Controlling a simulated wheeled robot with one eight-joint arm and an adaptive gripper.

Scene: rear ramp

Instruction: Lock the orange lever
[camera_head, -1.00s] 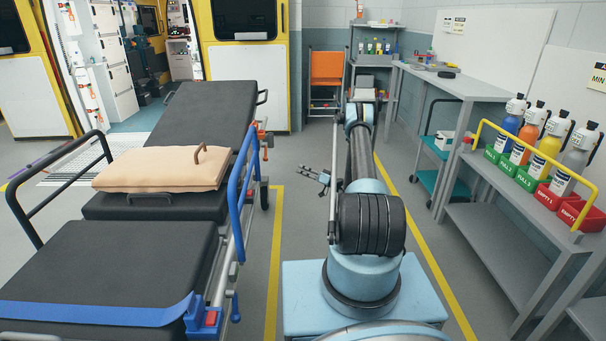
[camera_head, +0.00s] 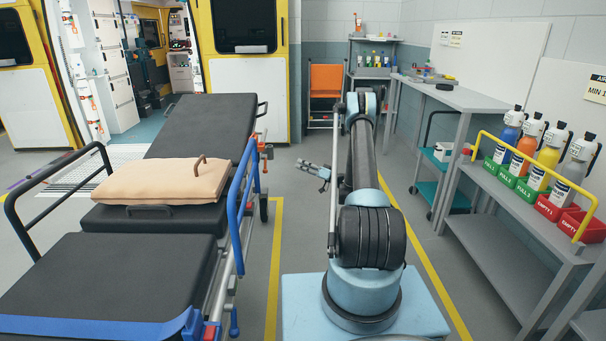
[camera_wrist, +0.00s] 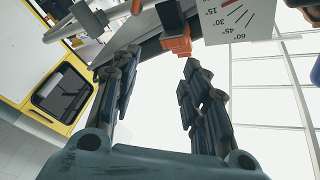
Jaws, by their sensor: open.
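The orange lever (camera_wrist: 178,43) shows at the top centre of the wrist view, hanging from a dark bar beside a white angle-scale plate (camera_wrist: 240,18). My gripper (camera_wrist: 157,62) is open, with its two dark fingers apart and nothing between them. The lever lies just beyond the right fingertip in the picture, with no clear contact. In the head view, small orange parts (camera_head: 267,150) show on the right side of the stretcher's raised backrest. My gripper (camera_head: 304,166) is to their right, above the floor, pointing left toward the stretcher.
The black stretcher (camera_head: 115,262) with a beige pillow (camera_head: 165,182) and blue side rail (camera_head: 236,205) stands left of my arm. A grey bottle rack (camera_head: 500,225) and a workbench (camera_head: 455,95) stand at right. Floor between stretcher and rack is narrow.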

